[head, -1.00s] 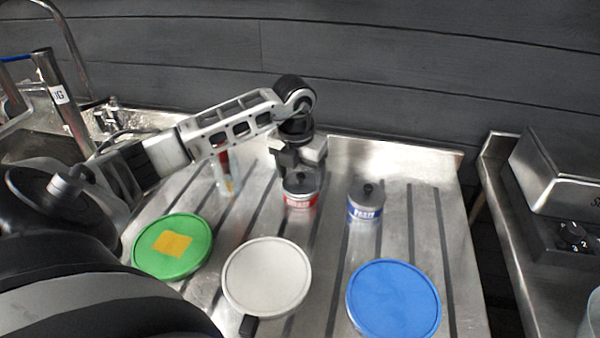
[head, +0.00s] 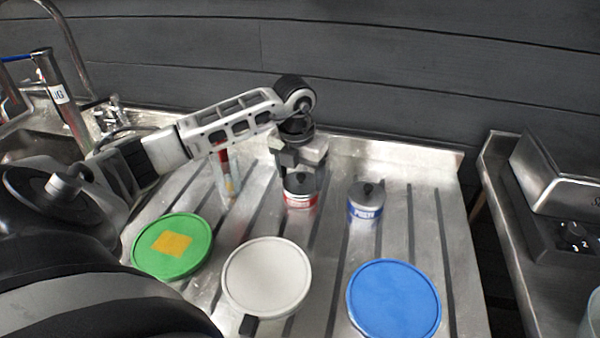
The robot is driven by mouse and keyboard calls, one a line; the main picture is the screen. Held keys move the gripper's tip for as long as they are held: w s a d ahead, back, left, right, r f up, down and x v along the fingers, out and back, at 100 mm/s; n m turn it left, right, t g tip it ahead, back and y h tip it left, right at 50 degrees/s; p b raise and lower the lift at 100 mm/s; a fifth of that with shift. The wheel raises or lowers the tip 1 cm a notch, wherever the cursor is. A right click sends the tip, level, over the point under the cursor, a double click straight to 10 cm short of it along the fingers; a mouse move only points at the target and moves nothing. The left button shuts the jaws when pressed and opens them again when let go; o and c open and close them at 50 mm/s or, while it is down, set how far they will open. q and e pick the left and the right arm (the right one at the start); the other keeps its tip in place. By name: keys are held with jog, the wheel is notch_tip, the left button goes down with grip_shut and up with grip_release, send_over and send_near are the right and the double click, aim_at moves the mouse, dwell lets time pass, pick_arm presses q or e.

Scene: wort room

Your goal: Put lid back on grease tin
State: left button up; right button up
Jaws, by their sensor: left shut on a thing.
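A small tin with a red label (head: 300,200) stands on the ribbed metal drainboard; its lettering is too small to read surely. A dark grey lid (head: 301,183) with a black knob is at its top. I cannot tell whether the lid is fully seated. My left gripper (head: 301,172) comes down from behind onto this lid and is shut on it, seemingly at the knob. The fingertips are partly hidden. My right gripper is not in view.
A blue-labelled tin (head: 365,211) with a knobbed lid, apparently marked PASTE, stands right of it. A clear tube-like container (head: 228,183) stands left. Green (head: 172,262), white (head: 266,278) and blue (head: 394,300) round lids or discs lie in front. A metal appliance (head: 560,170) is at right.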

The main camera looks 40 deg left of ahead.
pick_arm(q)
jog(key=shift+f, duration=0.1)
dwell(0.6)
jog(key=o, duration=1.1)
jog(key=shift+r+p, duration=1.65)
jog(key=shift+r, duration=0.7)
jog(key=shift+r+p, duration=0.55)
jog(key=shift+r, duration=0.6)
grip_shut()
